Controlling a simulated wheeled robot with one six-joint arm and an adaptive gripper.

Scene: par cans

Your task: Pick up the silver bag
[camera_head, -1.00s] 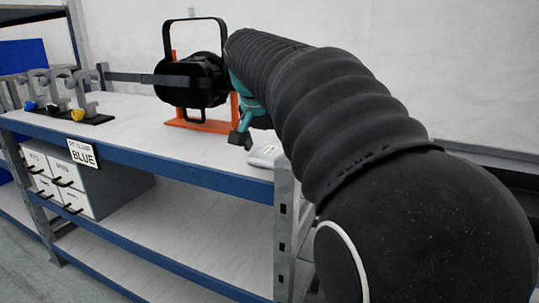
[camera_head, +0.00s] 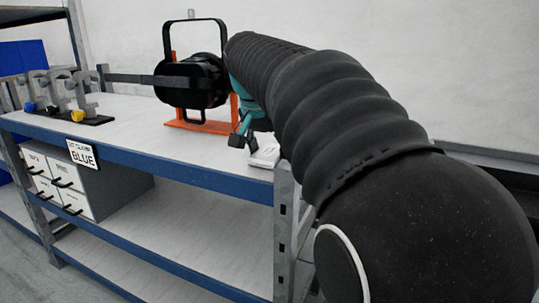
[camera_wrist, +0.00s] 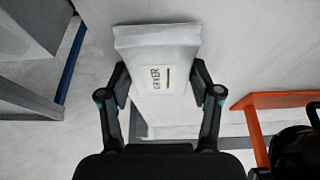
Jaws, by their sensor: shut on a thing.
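The silver bag (camera_wrist: 158,45) is a pale grey packet with a small printed label, seen between the two fingers in the wrist view. My gripper (camera_wrist: 158,94) is shut on it, with one dark finger against each side. In the head view, the bag (camera_head: 265,152) shows at the right end of the shelf's top board, just left of my arm. One fingertip of my gripper (camera_head: 240,139) shows there beside it; the other is hidden. I cannot tell whether the bag still touches the board.
A black par can (camera_head: 190,82) on an orange stand (camera_head: 200,126) is close behind my gripper. Grey clamps (camera_head: 72,92) stand at the left end of the blue-edged shelf (camera_head: 180,168). A drawer unit (camera_head: 62,180) sits below. The top board's front middle is clear.

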